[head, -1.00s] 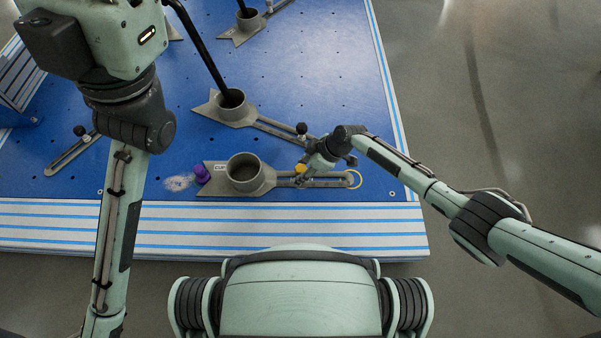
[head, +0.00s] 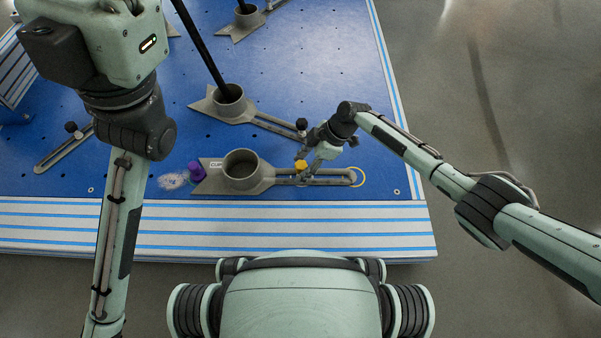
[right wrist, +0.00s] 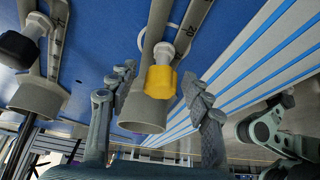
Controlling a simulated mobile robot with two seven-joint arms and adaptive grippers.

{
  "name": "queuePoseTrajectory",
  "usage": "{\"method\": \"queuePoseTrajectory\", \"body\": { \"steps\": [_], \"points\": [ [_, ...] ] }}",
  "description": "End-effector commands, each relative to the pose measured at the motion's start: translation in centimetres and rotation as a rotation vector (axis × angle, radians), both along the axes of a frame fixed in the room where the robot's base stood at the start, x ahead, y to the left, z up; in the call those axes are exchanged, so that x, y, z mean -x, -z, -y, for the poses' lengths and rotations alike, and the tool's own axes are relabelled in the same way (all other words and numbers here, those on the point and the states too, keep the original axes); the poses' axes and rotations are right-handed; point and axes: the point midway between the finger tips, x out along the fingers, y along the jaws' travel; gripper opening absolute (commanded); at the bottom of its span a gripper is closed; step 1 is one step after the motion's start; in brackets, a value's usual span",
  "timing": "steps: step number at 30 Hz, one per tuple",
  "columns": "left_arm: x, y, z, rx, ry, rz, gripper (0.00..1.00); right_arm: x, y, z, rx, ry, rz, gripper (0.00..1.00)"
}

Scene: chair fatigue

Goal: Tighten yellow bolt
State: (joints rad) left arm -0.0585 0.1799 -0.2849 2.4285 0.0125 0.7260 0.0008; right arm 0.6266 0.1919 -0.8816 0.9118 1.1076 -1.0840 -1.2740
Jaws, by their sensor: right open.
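The yellow bolt (head: 301,165) stands in the slot of the front grey clamp bracket (head: 241,170) on the blue table. In the right wrist view the yellow bolt (right wrist: 160,82) has a faceted yellow head on a pale shank. My right gripper (head: 306,171) is at the bolt in the head view. In the right wrist view its open fingers (right wrist: 160,100) stand one on each side of the yellow head, with a gap showing on both sides. My left arm comes down the left side of the head view, and its gripper is out of sight.
A purple bolt (head: 196,171) stands at the bracket's left end. A second bracket (head: 229,103) with a black knob (head: 301,123) and a black rod (head: 200,45) lies behind. The striped front table edge (head: 270,230) is clear.

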Motion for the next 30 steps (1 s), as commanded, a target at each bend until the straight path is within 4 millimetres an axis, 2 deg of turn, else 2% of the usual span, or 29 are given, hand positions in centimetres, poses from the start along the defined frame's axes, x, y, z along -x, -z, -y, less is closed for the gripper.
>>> {"method": "queuePoseTrajectory", "body": {
  "steps": [9,19,30],
  "points": [
    [0.0,-0.03,0.0,0.0,0.0,0.0,0.5,-0.02,-0.06,-0.05,0.0,-0.03,-0.001,0.5],
    [-0.01,-0.02,0.0,0.0,0.0,0.0,0.5,-0.06,-0.01,-0.13,0.001,-0.339,-0.004,0.5],
    [-0.04,-0.04,-0.01,0.0,-0.001,-0.001,0.5,0.13,0.0,-0.15,0.0,-0.366,-0.002,0.5]
  ]
}}
